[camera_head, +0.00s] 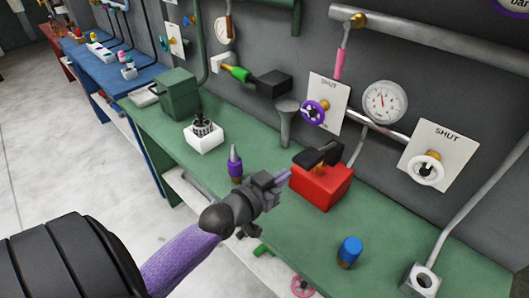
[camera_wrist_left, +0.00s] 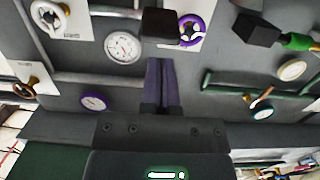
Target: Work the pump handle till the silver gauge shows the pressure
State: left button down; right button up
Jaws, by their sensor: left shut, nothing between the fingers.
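The pump is a red box (camera_head: 322,190) on the green bench, with a dark handle (camera_head: 316,155) on top. A dark block that looks like the handle's end shows in the left wrist view (camera_wrist_left: 160,23), just beyond the fingertips. The silver gauge (camera_head: 385,103) is on the wall behind, above the pump; it also shows in the left wrist view (camera_wrist_left: 123,46). Its reading is too small to tell. My left gripper (camera_head: 284,177) is shut and empty, its purple fingers close to the handle side of the red box; contact cannot be told. My right gripper is out of view.
A purple-handled valve (camera_head: 314,111) and a white-handled valve (camera_head: 427,169) have SHUT plates. A blue-capped cylinder (camera_head: 349,250) stands right of the pump. A purple bottle (camera_head: 235,165) and a white box (camera_head: 204,138) stand left. The bench front right is mostly clear.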

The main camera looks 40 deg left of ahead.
pick_arm(q)
jog(key=shift+s+a+r, duration=0.1)
jog(key=shift+s, duration=1.1)
jog(key=shift+s+a, duration=0.1)
jog(key=shift+s, duration=1.05)
